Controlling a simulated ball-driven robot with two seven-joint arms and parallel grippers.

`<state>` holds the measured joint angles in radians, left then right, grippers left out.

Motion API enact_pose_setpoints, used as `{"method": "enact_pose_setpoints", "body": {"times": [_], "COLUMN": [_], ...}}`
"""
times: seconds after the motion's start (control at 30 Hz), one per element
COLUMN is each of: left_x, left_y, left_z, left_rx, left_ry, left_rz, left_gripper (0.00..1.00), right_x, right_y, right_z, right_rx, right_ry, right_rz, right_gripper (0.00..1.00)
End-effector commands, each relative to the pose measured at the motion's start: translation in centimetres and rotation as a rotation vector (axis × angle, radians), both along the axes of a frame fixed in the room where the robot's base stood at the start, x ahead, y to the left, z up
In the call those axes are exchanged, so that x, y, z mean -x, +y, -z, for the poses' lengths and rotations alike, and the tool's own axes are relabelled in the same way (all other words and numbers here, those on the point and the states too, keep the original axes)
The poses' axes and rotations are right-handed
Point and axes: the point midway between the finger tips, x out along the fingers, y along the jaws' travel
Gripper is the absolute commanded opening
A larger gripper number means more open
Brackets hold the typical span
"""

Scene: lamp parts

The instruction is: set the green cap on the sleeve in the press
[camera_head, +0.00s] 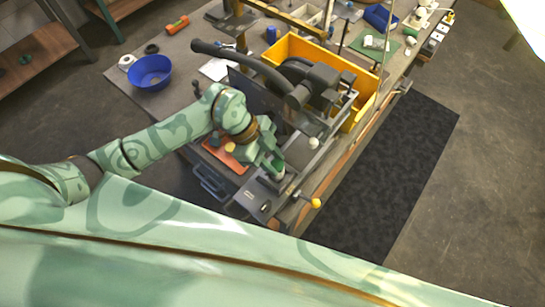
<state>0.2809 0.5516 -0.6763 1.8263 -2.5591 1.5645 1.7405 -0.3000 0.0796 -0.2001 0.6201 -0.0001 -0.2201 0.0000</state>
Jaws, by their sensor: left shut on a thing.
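My left gripper (275,167) reaches in from the left and points down over the grey bench fixture (250,203), which looks like the press. It is shut on a small green piece, which I take to be the green cap (279,173); the fingers hide part of it. The cap is just above or touching a pale spot that may be the sleeve; I cannot tell which, and the sleeve is not clearly visible. My right gripper is not in view.
An orange-red tray (222,158) with small parts lies left of the gripper. A lever with a yellow knob (316,203) is at the front. A yellow bin (290,45) and dark machine (318,80) stand behind. A blue bowl (150,72) is farther left.

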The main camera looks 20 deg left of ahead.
Motion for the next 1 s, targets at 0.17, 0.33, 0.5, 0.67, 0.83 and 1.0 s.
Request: {"method": "enact_pose_setpoints", "body": {"times": [0.17, 0.33, 0.5, 0.67, 0.83, 1.0], "left_x": [0.02, 0.01, 0.01, 0.01, -0.01, -0.01], "left_y": [-0.01, -0.01, -0.01, 0.0, 0.0, 0.0], "left_z": [-0.11, -0.07, -0.02, 0.2, 0.29, 0.12], "left_rx": [0.0, 0.0, 0.0, 0.0, 0.0, 0.0], "left_ry": [0.0, 0.0, 0.0, 0.0, 0.0, 0.0], "left_rz": [0.0, 0.0, 0.0, 0.0, 0.0, 0.0], "left_gripper": [0.08, 0.08, 0.08, 0.08, 0.08, 0.08], "right_x": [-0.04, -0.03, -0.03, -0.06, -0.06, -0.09], "right_y": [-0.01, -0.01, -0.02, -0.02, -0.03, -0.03], "right_z": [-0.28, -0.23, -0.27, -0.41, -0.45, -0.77], "right_rx": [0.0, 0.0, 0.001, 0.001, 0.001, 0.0], "right_ry": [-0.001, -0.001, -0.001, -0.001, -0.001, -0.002], "right_rz": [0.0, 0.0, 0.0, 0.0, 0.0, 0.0], "right_gripper": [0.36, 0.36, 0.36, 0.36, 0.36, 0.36]}}
